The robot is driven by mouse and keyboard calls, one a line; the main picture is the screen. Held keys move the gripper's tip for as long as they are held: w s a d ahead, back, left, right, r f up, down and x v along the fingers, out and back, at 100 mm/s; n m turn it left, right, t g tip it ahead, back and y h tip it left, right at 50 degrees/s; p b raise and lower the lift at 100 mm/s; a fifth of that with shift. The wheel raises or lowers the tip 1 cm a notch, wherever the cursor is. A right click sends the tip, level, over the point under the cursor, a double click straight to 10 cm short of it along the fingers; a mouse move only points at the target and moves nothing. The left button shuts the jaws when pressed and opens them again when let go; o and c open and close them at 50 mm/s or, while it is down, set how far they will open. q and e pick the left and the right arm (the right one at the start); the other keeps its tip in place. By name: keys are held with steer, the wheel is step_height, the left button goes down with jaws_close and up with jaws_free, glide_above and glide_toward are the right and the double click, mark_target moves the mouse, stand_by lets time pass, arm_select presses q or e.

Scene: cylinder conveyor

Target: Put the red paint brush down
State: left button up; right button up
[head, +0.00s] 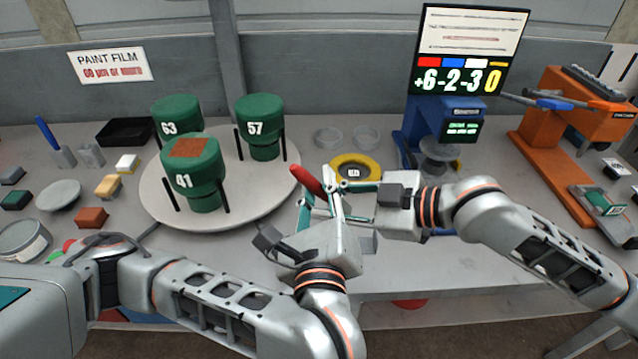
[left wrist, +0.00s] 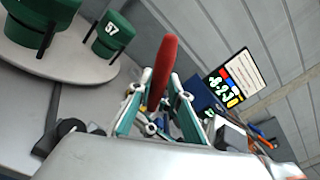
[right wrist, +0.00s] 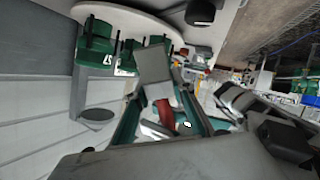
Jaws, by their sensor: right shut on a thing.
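The red paint brush (head: 307,180) is held up in the air between my two grippers, above the front of the table. It slants up toward the left in the head view. My right gripper (head: 343,189) comes in from the right and is shut on the brush; its red part shows between the fingers in the right wrist view (right wrist: 165,117). My left gripper (head: 319,198) is at the same place, its fingers on both sides of the brush (left wrist: 163,70) in the left wrist view. Whether they touch it is unclear. The brush's lower end is hidden by the grippers.
A round turntable (head: 225,205) with green canisters stands at the left. A yellow ring (head: 372,165) lies just behind the grippers. A blue device (head: 412,135) and an orange stand (head: 545,150) are at the right. Small blocks and dishes crowd the far left.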

steer(key=o, duration=1.2)
steer(key=shift+c, duration=0.2)
